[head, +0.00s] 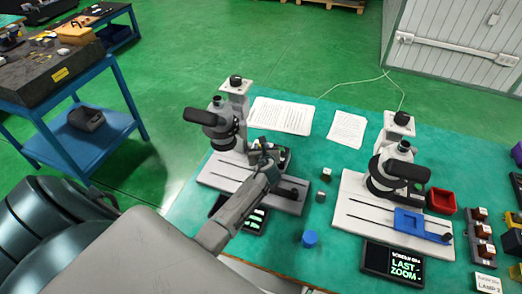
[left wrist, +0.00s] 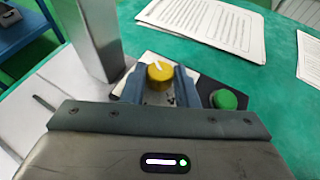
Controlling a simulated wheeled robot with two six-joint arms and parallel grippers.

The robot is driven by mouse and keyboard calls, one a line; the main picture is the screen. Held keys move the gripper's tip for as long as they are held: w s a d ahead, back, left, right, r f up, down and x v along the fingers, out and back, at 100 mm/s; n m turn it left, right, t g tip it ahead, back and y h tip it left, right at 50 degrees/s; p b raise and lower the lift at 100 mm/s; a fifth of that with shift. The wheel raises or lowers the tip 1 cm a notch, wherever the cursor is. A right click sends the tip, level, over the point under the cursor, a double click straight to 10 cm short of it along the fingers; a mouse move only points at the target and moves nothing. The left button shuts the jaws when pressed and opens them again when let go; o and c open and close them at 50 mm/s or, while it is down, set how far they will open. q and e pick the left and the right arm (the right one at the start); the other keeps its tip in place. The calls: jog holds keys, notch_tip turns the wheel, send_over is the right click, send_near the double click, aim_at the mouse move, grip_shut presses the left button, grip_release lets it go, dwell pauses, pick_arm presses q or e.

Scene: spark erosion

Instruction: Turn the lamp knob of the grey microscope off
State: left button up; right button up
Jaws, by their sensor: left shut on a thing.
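The grey microscope (head: 225,130) stands at the left of the green-topped table, on a pale base plate (head: 217,174). Its lamp knob is yellow (left wrist: 160,74) with a white pointer mark, on a dark control box (left wrist: 205,87) beside the grey column (left wrist: 98,38). My left gripper (head: 264,154) reaches over the base plate to this box. In the left wrist view its two blue-grey fingers (left wrist: 159,86) are shut on the knob from both sides. In the head view my arm and gripper hide the knob. My right gripper is not in view.
A green button (left wrist: 224,99) sits on the box just right of the fingers. A second, paler microscope (head: 397,165) stands to the right, with a blue tray (head: 408,220) on its base. Paper sheets (head: 282,115) lie behind.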

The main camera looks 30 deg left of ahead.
pick_arm(q)
jog(key=n+g+y+b, duration=0.1)
jog(key=n, duration=0.1)
jog(key=n+g+y+b, duration=0.1)
jog(key=g, duration=0.1)
jog(key=w+n+g+y+b, duration=0.1)
jog(key=n+g, duration=0.1)
jog(key=shift+d+f+n+y, duration=0.15)
jog(key=shift+d+n+y, duration=0.15)
jog(key=shift+d, duration=0.05)
jog(key=shift+w+n+g+y+b, duration=0.15)
jog(key=shift+n+g+y+b, duration=0.1)
jog(key=shift+n+g+b, duration=1.05)
jog(key=shift+w+n+g+y+b, duration=0.1)
jog(key=shift+n+g+y+b, duration=0.15)
jog(key=shift+n+g+b, duration=1.05)
jog(key=shift+g+p, duration=0.3)
jog(key=shift+p, duration=0.1)
jog(key=o, duration=1)
jog(key=b+v, duration=0.2)
jog(key=v, duration=0.7)
jog(key=shift+w+d, duration=0.15)
jog(key=shift+d, duration=0.2)
jog(key=shift+d+r, duration=0.4)
jog(key=shift+d, duration=0.1)
